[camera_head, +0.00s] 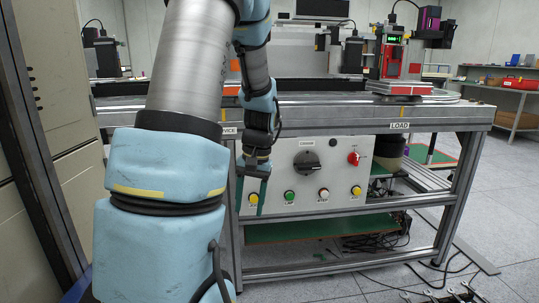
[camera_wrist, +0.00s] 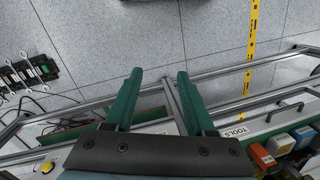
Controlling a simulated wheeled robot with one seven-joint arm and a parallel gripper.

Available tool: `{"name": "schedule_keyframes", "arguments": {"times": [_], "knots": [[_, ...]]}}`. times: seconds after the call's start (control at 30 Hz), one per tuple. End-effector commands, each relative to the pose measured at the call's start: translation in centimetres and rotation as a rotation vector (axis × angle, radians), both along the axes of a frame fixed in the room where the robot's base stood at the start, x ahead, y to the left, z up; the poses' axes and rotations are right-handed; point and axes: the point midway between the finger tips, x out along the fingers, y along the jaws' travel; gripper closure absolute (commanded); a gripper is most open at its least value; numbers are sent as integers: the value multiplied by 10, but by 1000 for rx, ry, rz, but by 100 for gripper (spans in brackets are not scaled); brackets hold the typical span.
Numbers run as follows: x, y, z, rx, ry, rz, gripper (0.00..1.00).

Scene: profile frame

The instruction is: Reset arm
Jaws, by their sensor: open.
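My arm fills the left and middle of the head view. My gripper (camera_head: 251,193) hangs pointing down in front of the control panel (camera_head: 283,175), left of its black rotary knob (camera_head: 307,163). In the wrist view, my gripper (camera_wrist: 163,95) shows two green fingers spread apart with nothing between them. The gap between the fingers looks onto the frame rails and the grey floor. Whether the fingers touch the panel cannot be told.
A metal-framed workbench (camera_head: 350,111) stands ahead, with a red device (camera_head: 394,60) on top. A grey cabinet (camera_head: 35,120) stands close at left. Open floor (camera_head: 505,210) lies at right. Coloured bins (camera_wrist: 282,144) show in the wrist view.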

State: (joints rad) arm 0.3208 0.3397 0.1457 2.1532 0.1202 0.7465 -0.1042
Motion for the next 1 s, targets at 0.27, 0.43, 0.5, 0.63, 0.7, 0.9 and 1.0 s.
{"name": "schedule_keyframes", "arguments": {"times": [0.27,0.43,0.5,0.63,0.7,0.9,1.0], "knots": [[-68,11,11,-133,-142,45,45],[-101,17,14,-166,-218,65,45],[-96,16,36,-165,-211,60,45],[-96,16,60,-164,-209,60,45],[-95,16,74,-164,-209,60,45],[-95,16,129,-164,-208,61,45],[-95,16,162,-164,-208,61,45]]}}
